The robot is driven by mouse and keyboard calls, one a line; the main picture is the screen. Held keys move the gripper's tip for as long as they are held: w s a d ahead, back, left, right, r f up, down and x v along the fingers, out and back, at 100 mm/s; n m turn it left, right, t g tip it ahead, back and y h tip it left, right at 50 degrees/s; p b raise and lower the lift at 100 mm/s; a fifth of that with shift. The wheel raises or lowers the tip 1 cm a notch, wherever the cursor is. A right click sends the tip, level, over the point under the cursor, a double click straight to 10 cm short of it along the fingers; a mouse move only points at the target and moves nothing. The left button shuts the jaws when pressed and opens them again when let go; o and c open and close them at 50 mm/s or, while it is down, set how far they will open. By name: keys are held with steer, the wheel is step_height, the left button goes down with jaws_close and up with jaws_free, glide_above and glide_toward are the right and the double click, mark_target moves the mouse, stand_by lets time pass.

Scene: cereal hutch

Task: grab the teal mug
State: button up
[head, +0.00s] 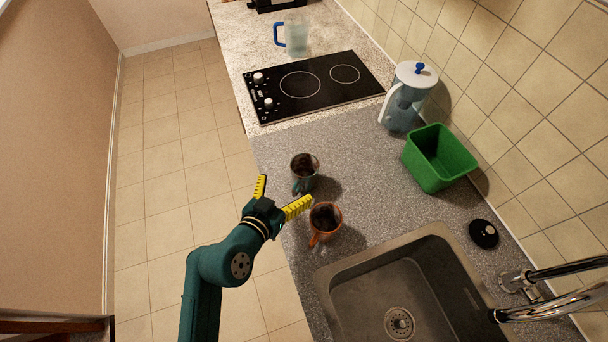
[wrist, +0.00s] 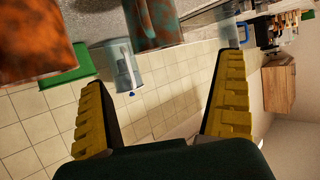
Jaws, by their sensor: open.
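The teal mug (head: 304,185) stands upright on the grey counter, with a dark inside and its handle towards the front. In the wrist view the teal mug (wrist: 158,22), teal with rusty brown patches, shows at the top, beyond the fingertips and partly cut off by the frame edge. My gripper (head: 286,190) is open and empty, its yellow fingers spread, at the counter's left edge in front of the teal mug. In the wrist view my gripper (wrist: 165,75) has nothing between its fingers.
An orange mug (head: 325,221) stands close to the right fingertip; it looms large in the wrist view (wrist: 38,40). A sink (head: 350,270), green tub (head: 438,157), white-lidded pitcher (head: 407,97), black round object (head: 484,234) and cooktop (head: 312,85) surround free counter right of the mugs.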

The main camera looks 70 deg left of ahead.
mark_target(310, 158)
steer(key=x, duration=1)
steer(key=shift+w+a, duration=0.1)
steer(key=shift+w, duration=0.25)
steer(key=shift+r, duration=0.15)
steer(key=c, duration=1.1)
